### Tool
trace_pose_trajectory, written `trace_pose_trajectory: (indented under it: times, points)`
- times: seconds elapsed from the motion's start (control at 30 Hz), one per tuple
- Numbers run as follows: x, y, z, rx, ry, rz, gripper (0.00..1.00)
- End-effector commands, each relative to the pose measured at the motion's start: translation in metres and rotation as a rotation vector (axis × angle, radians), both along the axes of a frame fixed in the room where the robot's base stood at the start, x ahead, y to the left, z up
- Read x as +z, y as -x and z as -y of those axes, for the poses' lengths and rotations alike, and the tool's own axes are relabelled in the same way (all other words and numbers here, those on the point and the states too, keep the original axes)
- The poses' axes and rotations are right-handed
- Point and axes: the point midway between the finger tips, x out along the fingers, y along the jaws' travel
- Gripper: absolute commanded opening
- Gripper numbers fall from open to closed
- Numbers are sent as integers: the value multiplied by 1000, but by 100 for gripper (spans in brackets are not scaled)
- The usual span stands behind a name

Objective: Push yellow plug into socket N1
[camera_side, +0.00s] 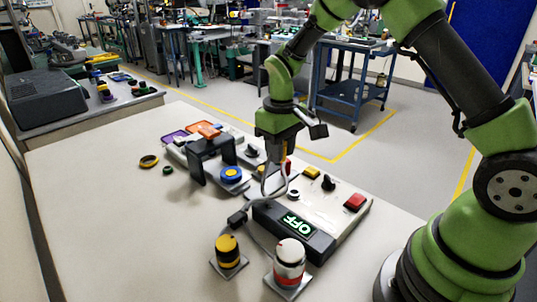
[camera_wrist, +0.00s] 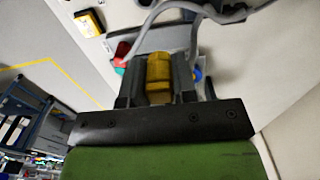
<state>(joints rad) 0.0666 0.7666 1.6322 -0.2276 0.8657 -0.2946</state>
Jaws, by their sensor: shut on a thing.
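My gripper (camera_wrist: 158,88) is shut on the yellow plug (camera_wrist: 158,70), which sits between the two dark fingers in the wrist view. In the side view my gripper (camera_side: 277,178) points down, low over the long control panel (camera_side: 345,222). The fingers and cable hide most of the plug there. A grey cable (camera_side: 268,190) loops near the gripper and runs to a dark connector (camera_side: 237,218) at the panel's front end. I cannot read a label for socket N1, and I cannot tell whether the plug touches a socket.
A dark arch (camera_side: 208,143) stands left of my gripper near a blue round part (camera_side: 231,174). Two posts (camera_side: 227,250) (camera_side: 290,258) stand in front.

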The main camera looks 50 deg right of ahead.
Motion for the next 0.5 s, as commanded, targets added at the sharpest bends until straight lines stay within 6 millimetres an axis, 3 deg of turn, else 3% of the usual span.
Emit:
trace_pose_trajectory:
  times: [0.2,0.5]
  points:
    - [4,30,10,-4,-1,1,0]
    - [-11,36,12,-2,-1,-1,0]
